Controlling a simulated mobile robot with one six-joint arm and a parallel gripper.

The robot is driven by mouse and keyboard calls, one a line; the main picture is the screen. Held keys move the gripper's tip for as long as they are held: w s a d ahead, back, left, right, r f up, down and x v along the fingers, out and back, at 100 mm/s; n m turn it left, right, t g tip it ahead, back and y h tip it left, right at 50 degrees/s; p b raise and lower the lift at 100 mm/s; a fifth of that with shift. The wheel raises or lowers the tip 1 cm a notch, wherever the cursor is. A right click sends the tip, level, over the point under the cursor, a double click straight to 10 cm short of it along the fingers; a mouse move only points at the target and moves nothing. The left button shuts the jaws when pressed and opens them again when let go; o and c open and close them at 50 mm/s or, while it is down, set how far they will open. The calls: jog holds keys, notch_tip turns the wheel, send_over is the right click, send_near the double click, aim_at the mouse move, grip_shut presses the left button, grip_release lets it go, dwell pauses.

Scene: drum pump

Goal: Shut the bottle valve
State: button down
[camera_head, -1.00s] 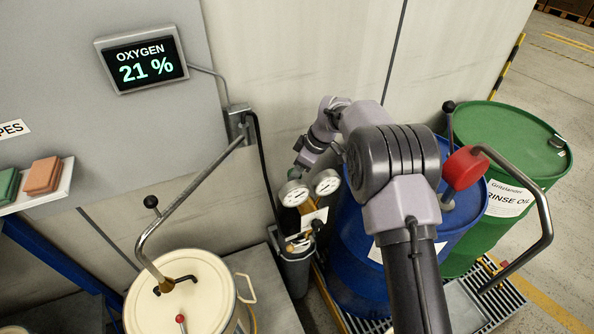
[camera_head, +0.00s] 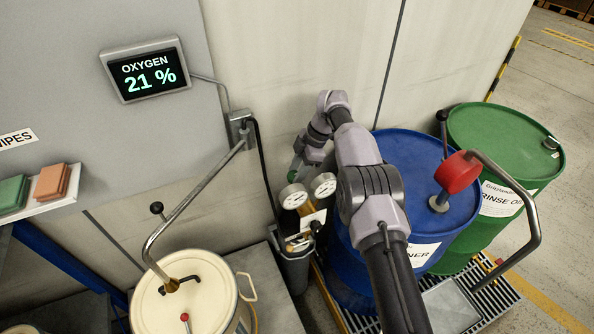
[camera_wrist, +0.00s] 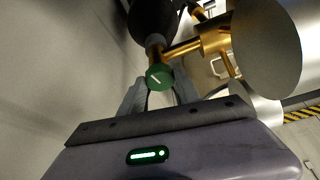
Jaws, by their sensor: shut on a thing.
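The bottle valve's green knob (camera_wrist: 159,77) with a white mark shows in the wrist view, on a brass fitting (camera_wrist: 188,48). My gripper (camera_wrist: 159,92) has a finger on each side of the knob and is shut on it. In the head view my gripper (camera_head: 302,168) is at the top of the gas bottle, behind two round gauges (camera_head: 293,196). A bit of green shows there beside it. The bottle (camera_head: 301,238) stands in a grey holder by the wall, mostly hidden by the gauges and fittings.
A cream drum (camera_head: 210,285) with a bent pipe stands at the left. A wall display (camera_head: 144,68) reads oxygen 21 %.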

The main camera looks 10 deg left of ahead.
dwell(0.4)
jog(key=c, duration=0.9)
grip_release()
jog(key=shift+o, duration=0.2)
jog(key=p+v, duration=0.5)
jog(key=v, duration=0.2)
jog(key=shift+r, duration=0.35)
jog(key=shift+f, duration=0.1)
